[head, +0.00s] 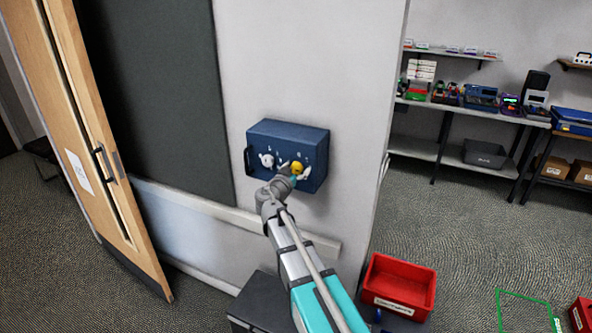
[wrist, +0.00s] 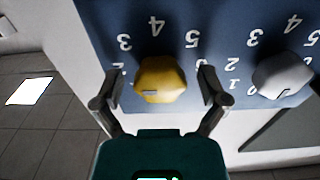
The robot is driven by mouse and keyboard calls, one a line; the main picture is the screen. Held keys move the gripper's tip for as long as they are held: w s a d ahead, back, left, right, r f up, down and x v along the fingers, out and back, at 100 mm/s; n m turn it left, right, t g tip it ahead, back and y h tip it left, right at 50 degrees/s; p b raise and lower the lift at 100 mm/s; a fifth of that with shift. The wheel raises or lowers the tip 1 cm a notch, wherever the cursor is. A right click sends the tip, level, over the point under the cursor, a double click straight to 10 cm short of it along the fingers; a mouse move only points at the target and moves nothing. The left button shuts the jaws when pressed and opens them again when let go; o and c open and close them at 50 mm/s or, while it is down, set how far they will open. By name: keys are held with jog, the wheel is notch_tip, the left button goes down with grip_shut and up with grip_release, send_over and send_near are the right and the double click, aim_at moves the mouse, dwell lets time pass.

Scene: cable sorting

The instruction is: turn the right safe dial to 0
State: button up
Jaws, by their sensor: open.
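The blue safe (head: 262,134) is fixed to the light wall, with two dials on its front. The right dial is a yellow knob (head: 297,168), and the left dial is a white knob (head: 267,160). In the wrist view, the picture is upside down, so the yellow knob (wrist: 161,80) is left of the white knob (wrist: 284,76). My gripper (wrist: 160,76) is open, with one finger on each side of the yellow knob and gaps visible. White numbers ring it, several readable; I cannot tell which its small mark points to. In the head view, my gripper partly hides the safe's lower front.
A wooden door (head: 105,150) and a dark wall panel (head: 160,90) are to the left. A pale ledge (head: 232,215) runs below the safe. A red bin (head: 399,284) and a dark box (head: 262,297) are low by my arm. Loaded shelves (head: 470,108) are at the right.

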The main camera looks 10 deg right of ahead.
jog(key=c, duration=1.1)
jog(key=shift+c, duration=0.2)
jog(key=shift+n, duration=0.4)
jog(key=n, duration=0.7)
jog(key=shift+n, duration=0.4)
jog(key=n, duration=0.4)
jog(key=shift+r+n, duration=0.1)
jog(key=shift+n, duration=0.2)
jog(key=n, duration=0.4)
jog(key=shift+n, duration=0.4)
